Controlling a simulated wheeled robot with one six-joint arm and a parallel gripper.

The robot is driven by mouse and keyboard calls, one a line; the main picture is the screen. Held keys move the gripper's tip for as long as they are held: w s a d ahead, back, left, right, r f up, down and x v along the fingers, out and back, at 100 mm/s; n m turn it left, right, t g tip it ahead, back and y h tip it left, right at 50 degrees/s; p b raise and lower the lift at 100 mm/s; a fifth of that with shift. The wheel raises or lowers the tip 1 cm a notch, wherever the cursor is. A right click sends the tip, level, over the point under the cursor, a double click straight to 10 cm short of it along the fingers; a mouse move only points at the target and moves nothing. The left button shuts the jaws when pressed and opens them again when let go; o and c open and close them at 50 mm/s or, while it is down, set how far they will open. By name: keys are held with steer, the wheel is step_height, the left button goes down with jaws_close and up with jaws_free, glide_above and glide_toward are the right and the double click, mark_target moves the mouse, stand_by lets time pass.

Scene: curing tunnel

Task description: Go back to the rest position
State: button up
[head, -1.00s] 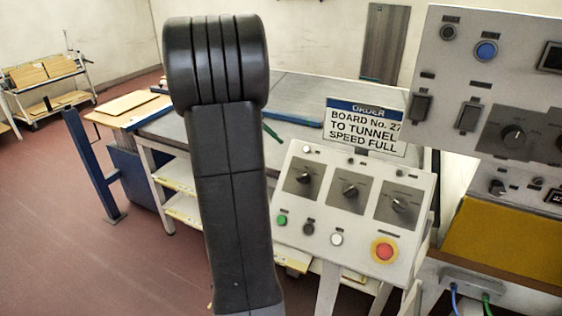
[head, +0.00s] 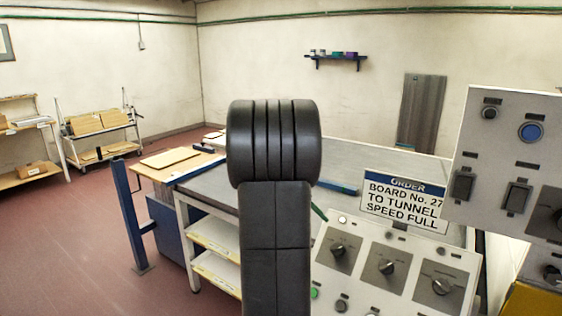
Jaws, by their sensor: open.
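My black arm (head: 276,220) stands upright in the middle of the head view, with a ribbed, rounded joint at its top. My gripper does not show; it is out of frame or hidden behind the arm. The arm covers part of the grey-topped table (head: 215,190) behind it. No object is seen held.
A sloped control panel (head: 385,268) with dials stands at the lower right, under an order sign (head: 404,203). A taller grey panel (head: 510,160) is at the right edge. A blue post (head: 131,215) stands left of the table. The red floor (head: 80,240) at left is clear.

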mark_target(335, 247)
steer(key=x, duration=0.8)
steer(key=shift+d+f+p, duration=0.1)
steer(key=shift+d+p, duration=0.05)
steer(key=shift+p, duration=0.25)
